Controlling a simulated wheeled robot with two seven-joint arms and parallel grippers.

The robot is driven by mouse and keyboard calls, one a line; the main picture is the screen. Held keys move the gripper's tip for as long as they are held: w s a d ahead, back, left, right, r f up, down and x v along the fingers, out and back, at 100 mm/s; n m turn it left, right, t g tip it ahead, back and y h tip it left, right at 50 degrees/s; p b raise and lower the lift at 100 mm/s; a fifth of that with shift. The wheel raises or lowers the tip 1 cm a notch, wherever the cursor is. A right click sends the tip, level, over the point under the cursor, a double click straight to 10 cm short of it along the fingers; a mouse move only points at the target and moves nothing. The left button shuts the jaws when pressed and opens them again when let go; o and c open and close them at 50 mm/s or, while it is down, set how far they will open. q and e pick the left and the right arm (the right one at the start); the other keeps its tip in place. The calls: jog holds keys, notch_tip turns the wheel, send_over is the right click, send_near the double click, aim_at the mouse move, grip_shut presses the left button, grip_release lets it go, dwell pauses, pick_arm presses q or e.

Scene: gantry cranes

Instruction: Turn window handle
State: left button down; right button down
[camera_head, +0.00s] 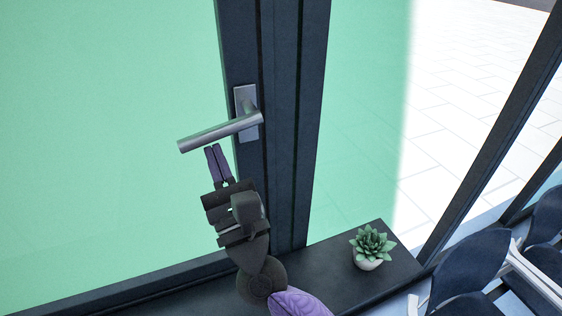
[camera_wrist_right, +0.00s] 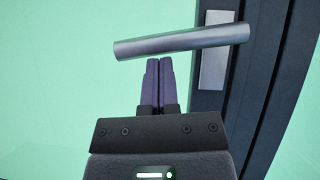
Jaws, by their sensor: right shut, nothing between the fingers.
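The window handle (camera_head: 212,134) is a grey metal lever on a plate on the dark window frame (camera_head: 290,120). Its lever points left and slopes slightly down towards its free end. My right gripper (camera_head: 213,148) is shut and empty, with its purple fingertips just below the lever. In the right wrist view the lever (camera_wrist_right: 180,41) lies across the picture beyond the shut fingertips (camera_wrist_right: 159,62). I cannot tell whether the tips touch it. The handle plate (camera_wrist_right: 214,62) shows to the right of the fingers. My left gripper is not in view.
A dark sill (camera_head: 335,270) runs below the window, with a succulent in a white pot (camera_head: 370,258) on it, right of my right arm. Dark chairs (camera_head: 470,265) stand at the lower right. The green glass (camera_head: 100,130) left of the handle is clear.

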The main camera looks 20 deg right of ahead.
jog(key=shift+a+r+m+h, duration=0.1)
jog(key=shift+r+m+h, duration=0.1)
jog(key=shift+m+h, duration=0.3)
jog(key=shift+a+r, duration=0.15)
jog(key=shift+r, duration=0.25)
